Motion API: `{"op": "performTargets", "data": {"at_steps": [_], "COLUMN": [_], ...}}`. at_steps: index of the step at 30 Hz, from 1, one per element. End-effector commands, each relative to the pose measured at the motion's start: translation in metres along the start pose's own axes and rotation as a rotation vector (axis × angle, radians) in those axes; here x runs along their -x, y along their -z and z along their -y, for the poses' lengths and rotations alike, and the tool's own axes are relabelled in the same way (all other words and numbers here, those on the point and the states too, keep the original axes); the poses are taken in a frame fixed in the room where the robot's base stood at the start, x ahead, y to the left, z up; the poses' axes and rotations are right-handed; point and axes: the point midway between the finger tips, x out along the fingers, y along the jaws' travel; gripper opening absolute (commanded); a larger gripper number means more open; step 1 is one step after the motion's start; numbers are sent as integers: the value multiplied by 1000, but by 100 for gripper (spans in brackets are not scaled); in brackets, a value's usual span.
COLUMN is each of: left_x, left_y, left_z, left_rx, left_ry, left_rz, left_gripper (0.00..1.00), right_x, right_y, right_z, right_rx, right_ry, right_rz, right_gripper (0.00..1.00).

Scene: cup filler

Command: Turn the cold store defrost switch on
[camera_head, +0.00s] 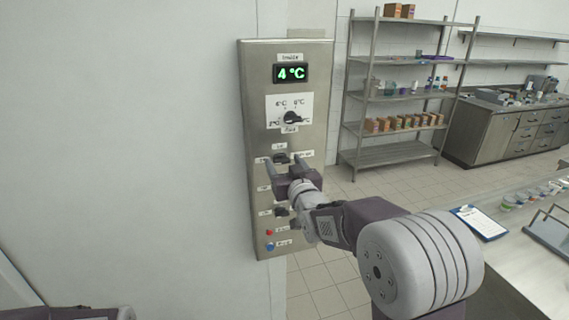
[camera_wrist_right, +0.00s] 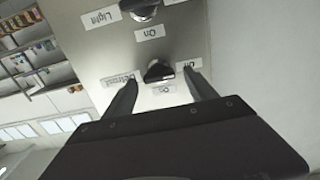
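The defrost switch is a small black rotary knob (camera_head: 281,158) on the tall steel control panel (camera_head: 257,95). In the right wrist view the knob (camera_wrist_right: 158,72) sits beside a label that reads Defrost, with On and Off labels around it. My right gripper (camera_head: 285,164) is open in front of the panel. In the wrist view its two fingers (camera_wrist_right: 160,88) stand on either side of the knob, with a gap to each side. I cannot tell which label the knob points to. Only a piece of my left arm shows, at the lower left of the head view.
The light knob (camera_wrist_right: 140,8) is the neighbouring one. Above are a 4 °C display (camera_head: 291,73) and a temperature dial (camera_head: 291,118). Lower are another black knob (camera_head: 281,211), a red button (camera_head: 269,232) and a blue button (camera_head: 270,246). A steel shelf rack (camera_head: 395,157) stands behind.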

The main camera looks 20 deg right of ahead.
Motion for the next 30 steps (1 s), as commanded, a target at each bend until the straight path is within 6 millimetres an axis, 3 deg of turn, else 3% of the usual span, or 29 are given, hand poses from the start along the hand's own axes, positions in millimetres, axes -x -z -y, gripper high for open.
{"op": "performTargets", "data": {"at_steps": [1, 6, 7, 17, 30], "left_x": [0, 0, 0, -8, -40], "left_y": [0, 0, 0, -1, -4], "left_z": [0, 0, 0, 0, 1], "left_rx": [0, 0, 0, 0, 0], "left_ry": [0, 0, 0, 0, 0], "left_rz": [0, 0, 0, 0, 0], "left_gripper": [36, 36, 36, 36, 36], "right_x": [0, 0, 0, 0, 0], "right_y": [0, 0, 0, -1, -3], "right_z": [0, 0, 0, 0, -2], "right_rx": [0, 0, 0, -58, -417], "right_ry": [0, -1, -1, 0, 0], "right_rz": [0, 0, 0, -2, -4], "right_gripper": [54, 7, 3, 3, 3]}}
